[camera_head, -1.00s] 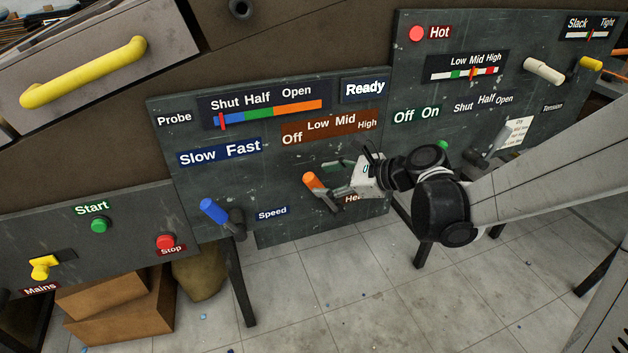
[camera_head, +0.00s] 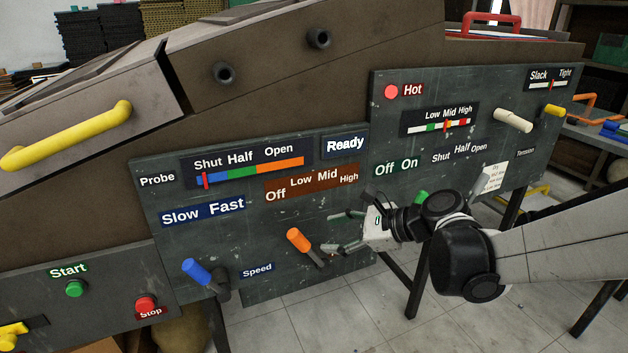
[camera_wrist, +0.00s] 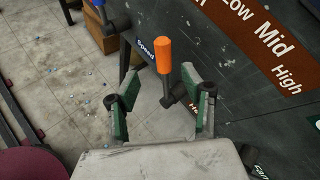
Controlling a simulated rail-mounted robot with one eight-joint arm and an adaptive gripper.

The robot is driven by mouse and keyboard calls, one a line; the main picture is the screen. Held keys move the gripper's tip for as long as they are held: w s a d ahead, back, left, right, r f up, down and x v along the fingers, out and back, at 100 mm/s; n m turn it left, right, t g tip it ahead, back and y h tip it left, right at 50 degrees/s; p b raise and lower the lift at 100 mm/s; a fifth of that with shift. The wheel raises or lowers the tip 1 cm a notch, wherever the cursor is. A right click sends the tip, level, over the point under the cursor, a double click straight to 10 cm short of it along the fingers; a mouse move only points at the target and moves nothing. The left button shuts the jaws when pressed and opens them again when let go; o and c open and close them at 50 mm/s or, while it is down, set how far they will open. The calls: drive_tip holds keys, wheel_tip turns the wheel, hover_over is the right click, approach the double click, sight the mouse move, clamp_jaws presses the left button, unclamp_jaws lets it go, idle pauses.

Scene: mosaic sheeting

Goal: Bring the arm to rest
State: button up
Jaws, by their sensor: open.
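My gripper (camera_head: 336,232) is open, with its two green-padded fingers spread and nothing between them that it grips. It is in front of the middle panel, just right of the orange heat lever (camera_head: 299,240). In the wrist view the orange lever (camera_wrist: 163,57) stands beyond and between the open fingertips (camera_wrist: 162,92), apart from them as far as I can tell. My arm reaches in from the right edge of the head view.
The blue speed lever (camera_head: 197,272) is left of the orange one. A green start button (camera_head: 75,288) and red stop button (camera_head: 146,304) sit lower left. A cream lever (camera_head: 513,120) and yellow lever (camera_head: 555,110) stick out at right. Tiled floor (camera_head: 330,315) below is clear.

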drive_tip(key=s+d+r+n+h+p, duration=0.4)
drive_tip(key=s+d+r+n+h, duration=0.1)
drive_tip(key=s+n, duration=0.4)
drive_tip(key=s+d+r+n+h+p, duration=0.5)
drive_tip(key=s+d+r+n, duration=0.1)
drive_tip(key=s+n, duration=0.3)
drive_tip(key=shift+s+r+n, duration=0.25)
drive_tip(key=shift+s+n, duration=0.1)
drive_tip(key=shift+n, duration=0.25)
drive_tip(key=shift+d, duration=0.1)
idle(0.9)
